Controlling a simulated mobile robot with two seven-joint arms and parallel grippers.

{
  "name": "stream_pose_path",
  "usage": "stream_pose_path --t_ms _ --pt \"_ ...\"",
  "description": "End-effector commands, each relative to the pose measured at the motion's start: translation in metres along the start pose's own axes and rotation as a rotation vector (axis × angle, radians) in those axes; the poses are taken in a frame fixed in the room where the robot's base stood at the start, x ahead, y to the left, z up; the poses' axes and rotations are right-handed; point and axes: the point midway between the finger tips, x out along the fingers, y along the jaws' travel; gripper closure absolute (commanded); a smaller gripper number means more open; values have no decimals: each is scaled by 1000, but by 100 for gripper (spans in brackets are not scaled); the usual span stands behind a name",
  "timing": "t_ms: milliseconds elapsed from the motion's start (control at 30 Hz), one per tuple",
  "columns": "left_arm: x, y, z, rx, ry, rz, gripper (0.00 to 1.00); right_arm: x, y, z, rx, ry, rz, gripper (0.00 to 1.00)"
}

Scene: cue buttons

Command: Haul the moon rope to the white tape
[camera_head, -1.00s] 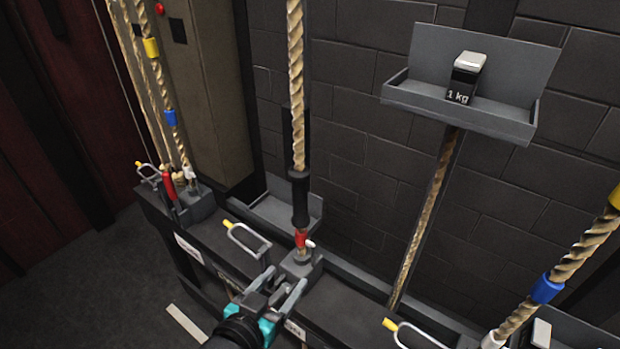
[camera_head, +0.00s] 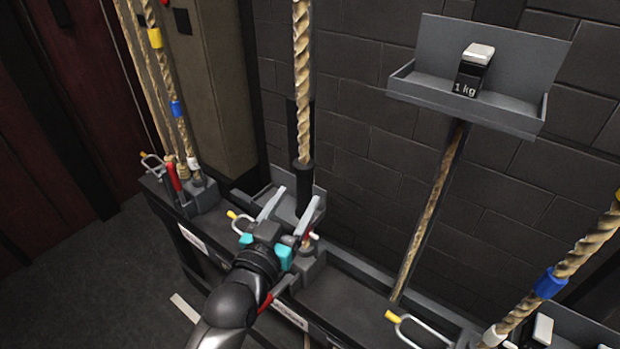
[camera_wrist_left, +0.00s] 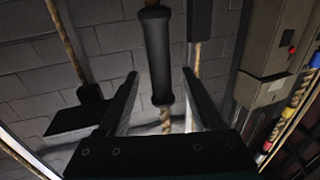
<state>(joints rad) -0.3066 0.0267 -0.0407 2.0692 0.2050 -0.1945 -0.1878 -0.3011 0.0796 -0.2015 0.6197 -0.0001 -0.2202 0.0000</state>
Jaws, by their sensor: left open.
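The middle rope (camera_head: 302,60) hangs upright with a black grip sleeve (camera_head: 304,185) low on it. I cannot read a moon mark on any rope. My left gripper (camera_head: 293,204) is open at the sleeve's lower end. In the left wrist view the sleeve (camera_wrist_left: 157,55) lines up between the fingers, apart from both; its depth is hard to tell. White tape (camera_head: 193,163) shows low on the left rope and white tape (camera_head: 492,338) low on the right rope. A small white piece (camera_head: 314,236) shows at the middle rope's base, partly hidden. My right gripper is not in view.
A red lever (camera_head: 277,297) slopes down beside my left arm. Yellow-tipped wire loops (camera_head: 240,222) stand along the rail, another (camera_head: 410,328) farther right. A grey tray (camera_head: 480,108) holds a 1 kg weight (camera_head: 474,70) on the wall.

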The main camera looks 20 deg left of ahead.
Motion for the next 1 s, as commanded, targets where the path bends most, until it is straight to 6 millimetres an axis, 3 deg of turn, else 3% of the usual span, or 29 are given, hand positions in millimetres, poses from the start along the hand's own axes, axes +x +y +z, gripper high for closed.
stream_pose_path --t_ms 300,500,967,1000 --pt "48 0 0 -1 3 -1 32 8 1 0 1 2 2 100" --pt "68 0 1 0 0 -1 32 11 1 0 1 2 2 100" --pt "76 0 0 0 0 -1 32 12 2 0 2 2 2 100" --pt "76 0 0 0 0 -1 37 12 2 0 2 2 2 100"
